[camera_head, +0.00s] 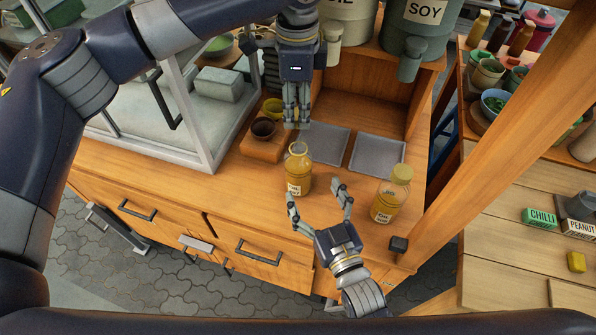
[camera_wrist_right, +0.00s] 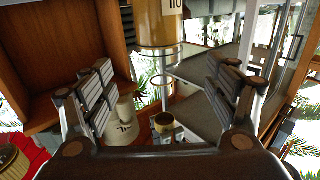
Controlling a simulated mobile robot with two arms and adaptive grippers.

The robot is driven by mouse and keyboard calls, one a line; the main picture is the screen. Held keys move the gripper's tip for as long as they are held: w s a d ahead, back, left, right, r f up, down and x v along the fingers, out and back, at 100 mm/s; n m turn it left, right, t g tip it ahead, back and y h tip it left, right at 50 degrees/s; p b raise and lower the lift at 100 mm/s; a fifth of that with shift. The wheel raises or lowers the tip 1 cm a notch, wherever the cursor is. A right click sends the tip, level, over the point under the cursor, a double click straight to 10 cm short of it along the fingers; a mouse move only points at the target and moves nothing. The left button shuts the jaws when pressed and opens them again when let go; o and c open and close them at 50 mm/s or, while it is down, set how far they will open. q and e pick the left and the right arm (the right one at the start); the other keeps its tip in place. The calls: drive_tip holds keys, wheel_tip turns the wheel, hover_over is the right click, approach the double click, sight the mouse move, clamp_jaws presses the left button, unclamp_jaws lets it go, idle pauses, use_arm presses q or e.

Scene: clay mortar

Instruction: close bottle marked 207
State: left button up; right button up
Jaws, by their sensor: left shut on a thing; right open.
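An open glass bottle (camera_head: 298,175) with yellow-brown contents and a pale label stands upright on the wooden counter. A second labelled bottle (camera_head: 387,203) with a yellow cap (camera_head: 402,174) stands to its right. I cannot read the number on either label. My left gripper (camera_head: 297,124) points down above and behind the open bottle. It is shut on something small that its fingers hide. My right gripper (camera_head: 319,201) is open and empty, its fingers spread just in front of the open bottle. Its fingers (camera_wrist_right: 162,92) also show apart in the right wrist view.
Two grey mats (camera_head: 377,153) lie behind the bottles. A dark cup (camera_head: 263,130) and a yellow cup (camera_head: 273,107) stand left of my left gripper. A SOY container (camera_head: 420,35) stands at the back. A wooden post (camera_head: 490,130) rises at the right.

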sight(298, 160)
drive_tip(key=x, duration=1.1)
drive_tip(key=c, duration=1.6)
use_arm(q)
drive_tip(key=shift+f, duration=2.45)
drive_tip(key=shift+f, duration=0.9)
drive_tip(key=shift+f, duration=0.6)
